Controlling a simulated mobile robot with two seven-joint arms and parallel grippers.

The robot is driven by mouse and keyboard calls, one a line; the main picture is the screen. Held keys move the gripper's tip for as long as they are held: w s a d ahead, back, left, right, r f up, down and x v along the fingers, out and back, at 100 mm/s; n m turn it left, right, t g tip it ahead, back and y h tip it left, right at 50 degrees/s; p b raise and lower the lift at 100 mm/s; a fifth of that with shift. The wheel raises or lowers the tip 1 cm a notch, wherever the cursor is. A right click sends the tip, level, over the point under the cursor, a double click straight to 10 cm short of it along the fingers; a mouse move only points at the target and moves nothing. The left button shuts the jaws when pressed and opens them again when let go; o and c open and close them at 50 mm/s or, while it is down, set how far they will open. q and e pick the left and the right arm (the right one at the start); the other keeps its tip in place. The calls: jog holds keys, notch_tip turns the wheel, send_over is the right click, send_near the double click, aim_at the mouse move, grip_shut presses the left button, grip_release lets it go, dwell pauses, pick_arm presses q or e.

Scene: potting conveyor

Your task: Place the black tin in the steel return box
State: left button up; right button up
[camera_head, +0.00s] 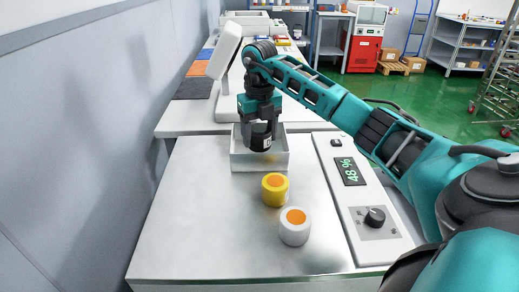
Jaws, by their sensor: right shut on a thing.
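The black tin (261,140) is held in my right gripper (259,125), above the steel return box (260,164). The gripper points down and is shut on the tin's upper part. The tin's lower end overlaps the box opening in the picture; I cannot tell whether it touches the box floor. The box is open-topped and sits at the far end of the metal table. My left gripper is not in view.
A yellow tin (275,190) and a white tin (294,227), both with orange tops, stand on the table (200,220) in front of the box. A control panel (368,213) with a display and knob runs along the right. The table's left side is clear.

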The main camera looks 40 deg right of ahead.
aim_at(260, 147)
jog(key=shift+f, duration=2.15)
jog(key=shift+f, duration=0.1)
jog(key=o, duration=1.1)
notch_tip(260, 147, up, 12)
jog(key=shift+r+p, duration=0.1)
jog(key=shift+p, duration=0.35)
